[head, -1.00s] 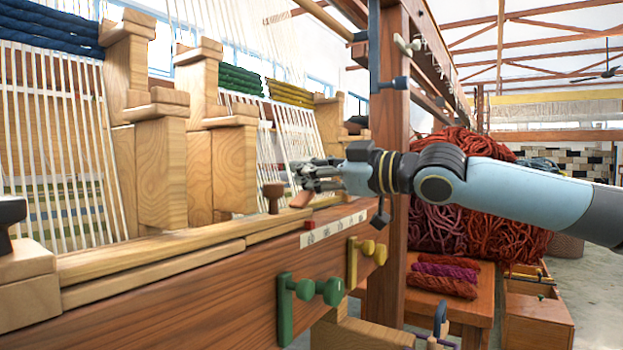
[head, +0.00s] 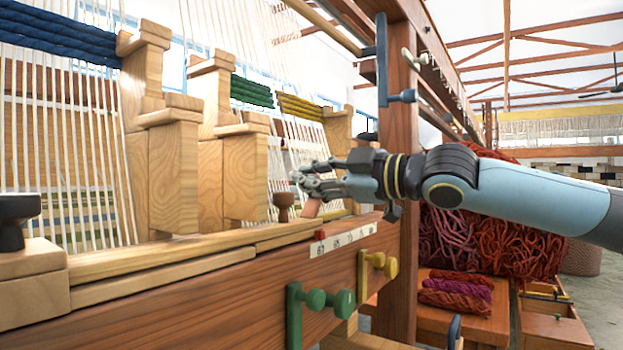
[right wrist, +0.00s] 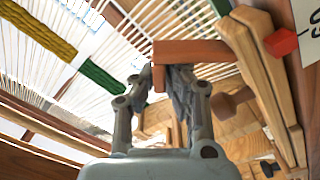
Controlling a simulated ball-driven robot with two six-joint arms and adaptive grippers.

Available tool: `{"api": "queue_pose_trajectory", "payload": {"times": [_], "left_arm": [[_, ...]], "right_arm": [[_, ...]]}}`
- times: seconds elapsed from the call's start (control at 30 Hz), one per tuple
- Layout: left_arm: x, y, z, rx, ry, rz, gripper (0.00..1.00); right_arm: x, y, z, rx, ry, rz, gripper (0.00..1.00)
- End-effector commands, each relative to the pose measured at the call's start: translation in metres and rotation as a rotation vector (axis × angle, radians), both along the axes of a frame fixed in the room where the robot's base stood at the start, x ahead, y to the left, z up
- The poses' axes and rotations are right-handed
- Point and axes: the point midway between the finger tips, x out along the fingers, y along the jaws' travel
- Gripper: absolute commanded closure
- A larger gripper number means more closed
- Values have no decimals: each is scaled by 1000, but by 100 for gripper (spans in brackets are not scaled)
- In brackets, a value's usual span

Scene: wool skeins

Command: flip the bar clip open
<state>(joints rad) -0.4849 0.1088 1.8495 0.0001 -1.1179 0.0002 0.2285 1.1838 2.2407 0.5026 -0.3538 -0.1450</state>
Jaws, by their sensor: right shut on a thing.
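The bar clip appears to be the small reddish-brown wooden piece (head: 311,208) under my right fingertips, at the loom's front bar (head: 240,240). In the right wrist view the clip (right wrist: 200,51) is a bent wooden piece. Its long arm runs right across the fingertips, and a short leg points down between them. My right gripper (head: 306,183) comes in from the right, above the bar. In the right wrist view the gripper (right wrist: 168,77) is closed on the short leg. The fingers hide part of the clip and its mount. My left gripper is not in view.
A brown wooden knob (head: 284,205) stands just left of the clip. An upright post (head: 399,130) stands behind my wrist. White warp threads (head: 85,150) fill the left.

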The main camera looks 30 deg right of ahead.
Motion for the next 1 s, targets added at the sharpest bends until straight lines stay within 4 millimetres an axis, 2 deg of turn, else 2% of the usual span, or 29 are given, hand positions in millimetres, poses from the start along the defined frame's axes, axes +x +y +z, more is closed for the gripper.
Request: {"api": "queue_pose_trajectory", "payload": {"times": [0.17, 0.2, 0.37, 0.63, 0.73, 0.87, 1.0], "left_arm": [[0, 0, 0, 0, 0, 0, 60], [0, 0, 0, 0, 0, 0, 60], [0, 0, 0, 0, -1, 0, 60], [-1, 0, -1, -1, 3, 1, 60], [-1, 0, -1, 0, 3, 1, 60], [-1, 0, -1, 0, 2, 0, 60], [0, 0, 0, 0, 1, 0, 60]], "right_arm": [[0, 0, -1, -2, 2, 0, 100], [0, 0, -1, -2, 2, 0, 88], [0, 0, -1, -1, 1, 0, 67], [0, 0, 1, 0, 1, 1, 66], [0, 0, 8, -1, -2, 2, 66], [0, 0, 32, -3, -5, 1, 66], [0, 0, 65, 1, -11, 0, 66]]}}
